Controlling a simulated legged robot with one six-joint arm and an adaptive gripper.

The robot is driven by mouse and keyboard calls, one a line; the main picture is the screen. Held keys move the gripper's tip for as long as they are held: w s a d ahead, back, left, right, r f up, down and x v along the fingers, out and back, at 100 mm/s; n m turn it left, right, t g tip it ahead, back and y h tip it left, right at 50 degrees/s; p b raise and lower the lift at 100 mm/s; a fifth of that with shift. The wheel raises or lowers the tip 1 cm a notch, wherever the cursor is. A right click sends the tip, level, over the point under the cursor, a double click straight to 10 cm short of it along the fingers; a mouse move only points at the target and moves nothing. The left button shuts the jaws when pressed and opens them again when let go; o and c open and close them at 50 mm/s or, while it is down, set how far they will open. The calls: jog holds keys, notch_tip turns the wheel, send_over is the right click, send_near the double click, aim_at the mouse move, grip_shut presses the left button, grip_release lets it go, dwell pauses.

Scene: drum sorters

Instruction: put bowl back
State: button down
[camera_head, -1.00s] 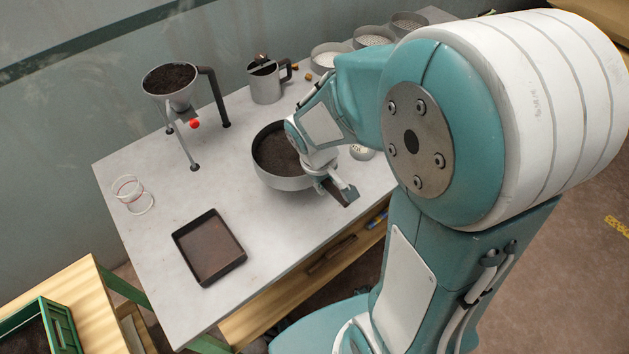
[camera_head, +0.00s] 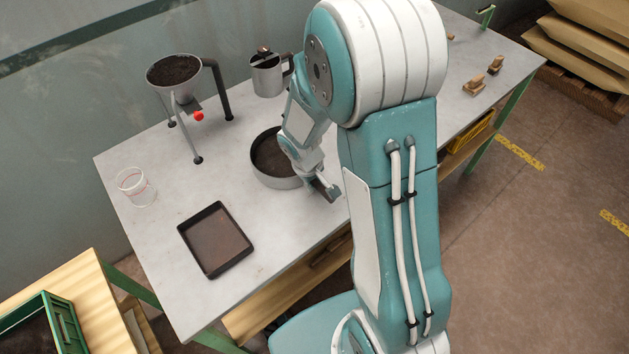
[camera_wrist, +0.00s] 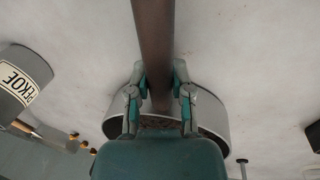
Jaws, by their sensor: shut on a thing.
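The bowl (camera_head: 260,174) is a round grey vessel with dark loose contents, near the middle of the table. Its right part is hidden behind my arm. My gripper (camera_head: 325,190) is at the bowl's front right side. In the wrist view my gripper (camera_wrist: 160,80) is shut with its fingers on both sides of a brown bar (camera_wrist: 153,30), which looks like the bowl's handle. The grey wall of the bowl (camera_wrist: 210,112) curves behind the fingers. I cannot tell whether the bowl touches the table.
A funnel stand (camera_head: 178,92) with dark contents and a metal jug (camera_head: 265,78) stand behind. A shallow dark tray (camera_head: 215,240) lies front left; a clear glass (camera_head: 136,187) stands at left. A PEKOE tin (camera_wrist: 20,80) shows in the wrist view. Bare tabletop lies between tray and bowl.

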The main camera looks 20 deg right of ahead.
jog(key=shift+d, duration=0.2)
jog(key=c, duration=0.5)
grip_release()
jog(key=shift+d, duration=0.15)
jog(key=shift+c, duration=0.2)
jog(key=shift+d, duration=0.15)
jog(key=shift+a, duration=0.25)
notch_tip(320, 180, up, 11)
jog(key=a, duration=0.2)
jog(key=s+a+r+m+t+y, duration=0.1)
jog(key=s+r+m+t+y, duration=0.1)
jog(key=s+r, duration=1.3)
jog(key=s+m+t, duration=0.1)
jog(key=t, duration=0.1)
jog(key=shift+s+r+m+t, duration=0.2)
jog(key=shift+r+m+t, duration=0.1)
jog(key=shift+m+t, duration=0.1)
